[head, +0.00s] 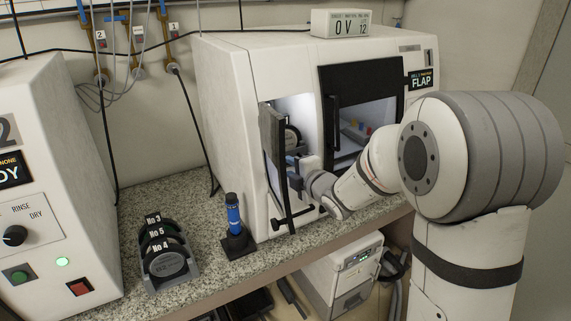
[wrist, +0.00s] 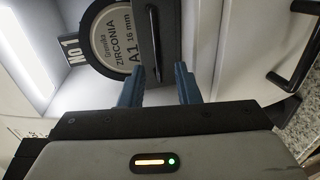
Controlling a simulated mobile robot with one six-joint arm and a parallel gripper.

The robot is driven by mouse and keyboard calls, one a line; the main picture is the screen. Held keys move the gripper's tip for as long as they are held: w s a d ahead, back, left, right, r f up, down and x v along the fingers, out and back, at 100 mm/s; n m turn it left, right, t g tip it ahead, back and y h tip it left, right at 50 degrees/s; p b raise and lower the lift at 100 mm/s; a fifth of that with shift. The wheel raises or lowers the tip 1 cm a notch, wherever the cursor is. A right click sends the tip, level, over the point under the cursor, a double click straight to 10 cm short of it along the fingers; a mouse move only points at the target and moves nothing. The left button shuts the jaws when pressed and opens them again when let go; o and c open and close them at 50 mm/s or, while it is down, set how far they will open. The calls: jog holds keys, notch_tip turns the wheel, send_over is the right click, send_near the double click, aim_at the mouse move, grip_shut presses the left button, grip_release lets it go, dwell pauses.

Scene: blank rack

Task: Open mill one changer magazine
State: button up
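The mill (head: 235,110) stands on the counter. Its narrow dark magazine door (head: 272,145) stands swung out at the left of a lit opening. Inside is a disc (head: 293,138); the wrist view shows its label (wrist: 118,42), "ZIRCONIA A1 16 mm", beside a "NO 1" tag (wrist: 71,50). My gripper (head: 292,161) is at this opening, close to the door. In the wrist view its blue fingers (wrist: 158,88) are apart, with a dark panel bearing a bar handle (wrist: 154,45) beyond the gap. I cannot tell whether the fingers touch it.
A blue tool on a black stand (head: 235,225) and a disc rack (head: 168,262) stand left on the counter.

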jog(key=shift+x, duration=1.15)
jog(key=shift+c, duration=0.5)
grip_shut()
